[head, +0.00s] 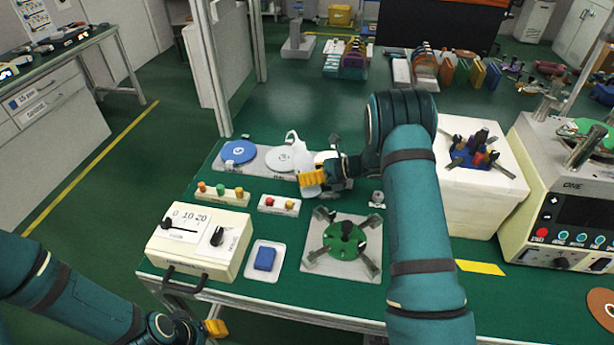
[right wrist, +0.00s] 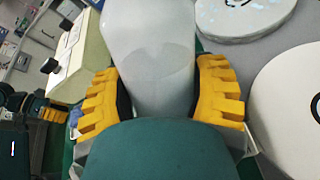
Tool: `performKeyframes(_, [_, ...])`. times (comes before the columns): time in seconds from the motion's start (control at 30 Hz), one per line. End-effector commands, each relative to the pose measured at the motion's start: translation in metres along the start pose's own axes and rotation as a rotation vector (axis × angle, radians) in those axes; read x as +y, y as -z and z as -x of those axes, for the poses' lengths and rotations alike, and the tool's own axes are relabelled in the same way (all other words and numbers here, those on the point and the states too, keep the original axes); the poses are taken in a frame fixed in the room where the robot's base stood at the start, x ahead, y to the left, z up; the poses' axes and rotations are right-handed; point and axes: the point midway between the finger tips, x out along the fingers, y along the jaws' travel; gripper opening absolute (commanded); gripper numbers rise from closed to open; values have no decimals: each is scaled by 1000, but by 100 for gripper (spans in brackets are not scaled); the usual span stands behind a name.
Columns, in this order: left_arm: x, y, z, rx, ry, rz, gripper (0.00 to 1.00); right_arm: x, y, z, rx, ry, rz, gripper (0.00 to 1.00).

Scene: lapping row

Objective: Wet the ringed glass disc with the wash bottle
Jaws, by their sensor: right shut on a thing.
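My right gripper (head: 313,178) is shut on the white wash bottle (head: 298,152), its yellow fingers either side of the body. The bottle is in front of a row of round discs at the table's back left. In the right wrist view the bottle (right wrist: 148,45) stands between both finger pads. The row holds a blue disc (head: 238,152), a pale grey-white disc (head: 279,158) and a white disc partly hidden by the gripper. My left gripper (head: 215,328) is low at left, mostly hidden.
A green disc (head: 335,246) with metal arms sits on a grey plate. A cream control box (head: 197,243), a blue block (head: 265,259) in a white tray, and small racks with coloured knobs (head: 222,192) stand left. A white block (head: 465,200) and a machine (head: 560,190) stand right.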

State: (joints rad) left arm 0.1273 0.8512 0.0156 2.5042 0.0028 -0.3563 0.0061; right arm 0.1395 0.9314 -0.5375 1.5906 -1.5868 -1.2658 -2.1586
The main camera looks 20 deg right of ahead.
Motion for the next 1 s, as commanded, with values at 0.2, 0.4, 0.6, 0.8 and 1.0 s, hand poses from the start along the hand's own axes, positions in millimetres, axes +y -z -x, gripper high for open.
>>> performKeyframes(0.2, [-4,-1,-10,0,0,0,47,-1,2,-1,-20,0,20,18])
performKeyframes(0.4, [-10,-3,-28,0,0,0,47,-2,4,-1,-67,0,66,18])
performKeyframes(0.6, [-10,-3,-27,0,0,0,47,0,0,0,-171,0,171,18])
performKeyframes(0.8, [-10,-2,-27,0,0,0,47,0,-1,0,-177,0,179,18])
performKeyframes(1.0, [-10,4,-28,14,0,-10,47,0,0,0,-177,0,178,18])
